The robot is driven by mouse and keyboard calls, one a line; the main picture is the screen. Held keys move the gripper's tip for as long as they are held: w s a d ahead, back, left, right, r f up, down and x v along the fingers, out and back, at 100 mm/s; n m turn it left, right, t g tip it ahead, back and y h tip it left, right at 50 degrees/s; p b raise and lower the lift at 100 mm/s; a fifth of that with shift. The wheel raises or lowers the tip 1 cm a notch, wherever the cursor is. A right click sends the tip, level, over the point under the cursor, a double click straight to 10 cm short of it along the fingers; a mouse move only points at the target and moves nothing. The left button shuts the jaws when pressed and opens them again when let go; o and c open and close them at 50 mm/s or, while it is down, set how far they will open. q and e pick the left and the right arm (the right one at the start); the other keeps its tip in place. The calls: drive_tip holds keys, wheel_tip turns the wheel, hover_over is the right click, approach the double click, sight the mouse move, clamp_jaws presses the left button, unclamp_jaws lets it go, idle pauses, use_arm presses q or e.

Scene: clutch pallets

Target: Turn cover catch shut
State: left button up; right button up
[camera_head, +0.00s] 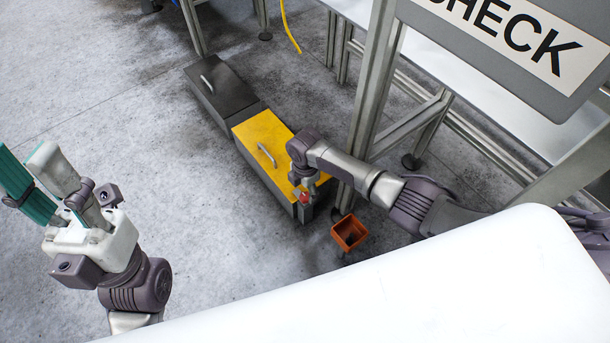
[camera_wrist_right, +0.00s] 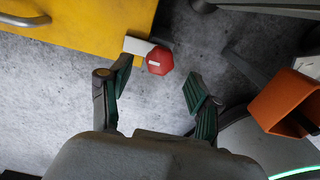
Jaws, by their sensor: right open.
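The cover catch is a red, many-sided knob with a white mark (camera_wrist_right: 160,60) at the edge of a yellow cover (camera_wrist_right: 90,20). A pale flat piece sits beside it at the cover's corner. In the head view the catch (camera_head: 305,197) is a small red spot at the near end of the yellow box (camera_head: 262,135). My right gripper (camera_wrist_right: 161,76) is open, with the knob showing between its fingertips, closer to the left finger. I cannot tell whether they touch. My left gripper (camera_head: 28,158) is raised at the left, fingers apart and empty.
A dark grey box with a handle (camera_head: 222,90) stands behind the yellow one. An orange bin (camera_head: 348,233) is just right of the catch. A metal frame leg (camera_head: 370,100) rises close to my right arm. A white surface fills the front; the floor at left is clear.

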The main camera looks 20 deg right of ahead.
sight(305, 196)
wheel_tip(305, 196, up, 9)
drive_tip(key=shift+f, duration=0.2)
idle(0.6)
